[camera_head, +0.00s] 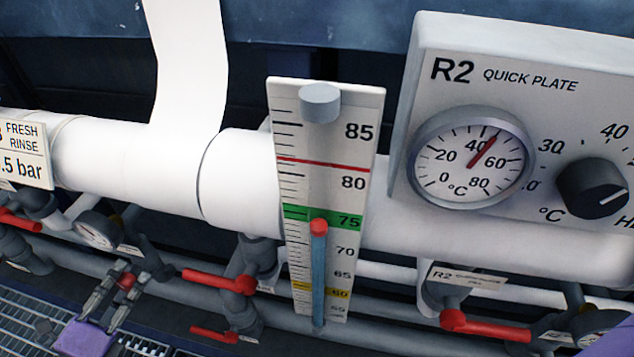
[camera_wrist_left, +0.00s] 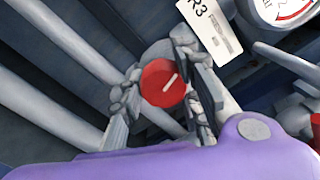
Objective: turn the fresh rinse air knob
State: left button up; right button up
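The round red knob (camera_wrist_left: 163,83) with a white pointer mark sits between the two fingers of my left gripper (camera_wrist_left: 165,92) in the left wrist view. The mark points up and to the right. The fingers flank the knob and appear to touch it on both sides. In the head view, the purple-bodied left gripper (camera_head: 123,284) is at the lower left, with the red knob (camera_head: 126,281) small between its fingertips. A white R3 label (camera_wrist_left: 209,30) is just above the knob in the wrist view.
Red valve handles (camera_head: 219,281) lie right of the gripper. A small gauge (camera_head: 97,230) is above it, below the fresh rinse sign (camera_head: 24,150). A tall scale (camera_head: 335,110) and the R2 panel (camera_head: 520,50) stand rightward. Grey pipes (camera_wrist_left: 60,110) run beside the left finger.

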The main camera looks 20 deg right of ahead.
pick_arm(q)
jog(key=shift+a+f, duration=0.1)
jog(key=shift+f, duration=0.05)
jog(key=shift+c, duration=1.4)
jog(key=shift+n, duration=0.3)
pick_arm(e)
jog(key=shift+w+r, duration=0.1)
jog(key=shift+r, duration=0.05)
